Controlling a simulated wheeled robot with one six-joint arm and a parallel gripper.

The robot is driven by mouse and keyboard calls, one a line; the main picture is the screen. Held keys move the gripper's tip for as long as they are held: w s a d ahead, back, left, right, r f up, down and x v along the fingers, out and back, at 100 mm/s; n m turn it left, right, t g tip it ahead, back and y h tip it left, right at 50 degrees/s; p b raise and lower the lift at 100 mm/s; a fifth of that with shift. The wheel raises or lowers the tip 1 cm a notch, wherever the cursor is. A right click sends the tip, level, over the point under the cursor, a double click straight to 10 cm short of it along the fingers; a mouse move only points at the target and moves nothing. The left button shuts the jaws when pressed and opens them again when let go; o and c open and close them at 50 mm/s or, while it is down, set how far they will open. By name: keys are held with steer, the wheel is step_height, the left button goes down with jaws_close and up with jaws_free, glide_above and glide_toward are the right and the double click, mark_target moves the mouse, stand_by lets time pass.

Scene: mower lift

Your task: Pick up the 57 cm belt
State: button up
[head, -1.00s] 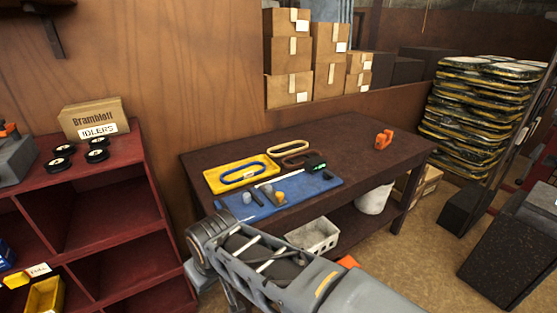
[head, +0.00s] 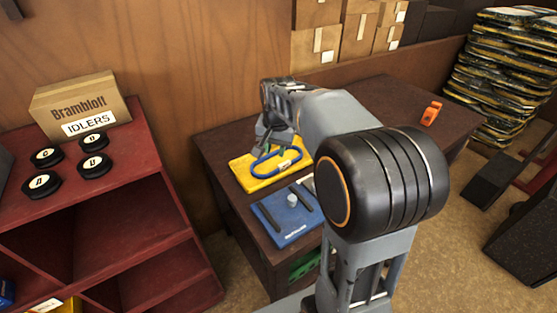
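A blue belt (head: 272,172), a long closed loop, lies on the yellow mat (head: 252,186) at the left end of the dark table. A small pale label shows on it, too small to read, so I cannot tell its length. My gripper (head: 266,148) points down over the back part of the blue belt. Its fingertips are small and partly merge with the belt, so I cannot tell whether it is open or touching the belt. The cream and brown belts seen earlier behind the mat are hidden by my arm.
A blue mat (head: 290,232) with dark tools and a small grey piece lies in front of the yellow mat. An orange object (head: 431,113) stands at the table's far right. A red shelf (head: 120,185) with black idlers (head: 94,165) and a box (head: 80,104) is at left.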

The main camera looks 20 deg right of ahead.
steer(key=w+d+f+m, duration=0.2)
steer(key=w+d+m, duration=0.15)
steer(key=w, duration=0.35)
steer(key=m+g+p, duration=0.2)
steer(key=m, duration=0.2)
glide_above(286, 162)
step_height(286, 162, down, 12)
steer(key=shift+r, duration=0.1)
steer(key=shift+a+f+p, duration=0.1)
steer(key=shift+f+p, duration=0.35)
steer(key=shift+f, duration=2.95)
jaws_close()
